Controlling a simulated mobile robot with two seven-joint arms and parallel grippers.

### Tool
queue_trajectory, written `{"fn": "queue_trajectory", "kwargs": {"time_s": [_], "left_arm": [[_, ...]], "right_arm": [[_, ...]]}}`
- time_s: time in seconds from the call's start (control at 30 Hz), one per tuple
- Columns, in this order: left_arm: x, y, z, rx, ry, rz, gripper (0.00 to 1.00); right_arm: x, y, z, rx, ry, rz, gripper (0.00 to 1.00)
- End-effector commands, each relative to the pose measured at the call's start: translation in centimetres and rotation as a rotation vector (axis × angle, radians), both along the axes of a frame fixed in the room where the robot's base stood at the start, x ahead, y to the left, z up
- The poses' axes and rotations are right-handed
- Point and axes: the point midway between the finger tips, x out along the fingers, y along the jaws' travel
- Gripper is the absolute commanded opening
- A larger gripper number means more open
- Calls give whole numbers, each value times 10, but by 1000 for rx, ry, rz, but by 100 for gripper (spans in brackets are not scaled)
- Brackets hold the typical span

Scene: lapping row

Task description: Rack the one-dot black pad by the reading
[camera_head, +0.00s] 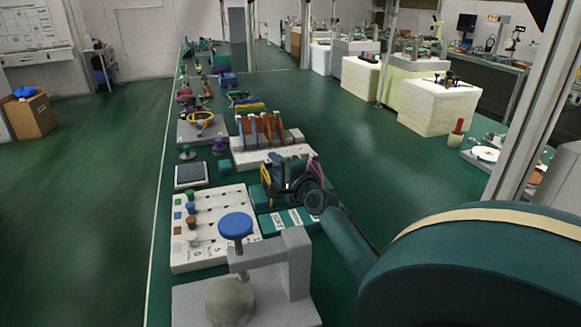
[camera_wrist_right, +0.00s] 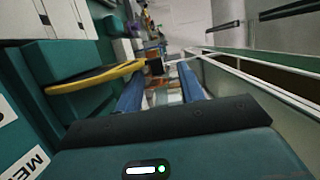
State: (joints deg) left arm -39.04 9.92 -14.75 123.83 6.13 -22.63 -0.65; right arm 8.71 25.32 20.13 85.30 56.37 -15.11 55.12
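My right gripper (camera_head: 287,176) is over the teal holder (camera_head: 292,222) with white label cards, its arm coming from the lower right. In the right wrist view its two blue fingers (camera_wrist_right: 160,90) stand apart with no pad visible between them. A yellow-edged pad (camera_wrist_right: 95,77) stands in a teal holder left of the fingers; its yellow edge also shows beside the gripper in the head view (camera_head: 265,179). A pink-purple pad (camera_head: 315,167) shows right of the gripper. I cannot make out the one-dot black pad. My left gripper does not show.
A stand with a blue knob (camera_head: 236,225) is at the front. A white board (camera_head: 183,252) with coloured pegs lies left of the holder. Beyond is a pale rack (camera_head: 272,155) with several orange-brown upright pieces (camera_head: 262,128). A dark-screened device (camera_head: 190,174) sits left.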

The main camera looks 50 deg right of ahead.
Motion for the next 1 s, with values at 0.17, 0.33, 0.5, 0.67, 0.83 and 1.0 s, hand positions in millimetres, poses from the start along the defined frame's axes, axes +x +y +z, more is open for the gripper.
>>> {"fn": "queue_trajectory", "kwargs": {"time_s": [0.17, 0.33, 0.5, 0.67, 0.83, 1.0], "left_arm": [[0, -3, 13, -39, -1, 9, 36], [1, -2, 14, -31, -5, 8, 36], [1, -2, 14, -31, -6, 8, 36], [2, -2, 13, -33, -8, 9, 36], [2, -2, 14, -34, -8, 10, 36], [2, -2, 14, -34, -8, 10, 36]], "right_arm": [[-25, 6, 0, 1, 3, 0, 38], [-65, 14, -1, 1, 4, 1, 38], [-99, 21, -1, 0, 3, 0, 38], [-120, 25, -1, 0, 1, 0, 38], [-128, 27, 0, 0, 0, 0, 38], [-129, 27, 0, 0, -1, 0, 38]]}}
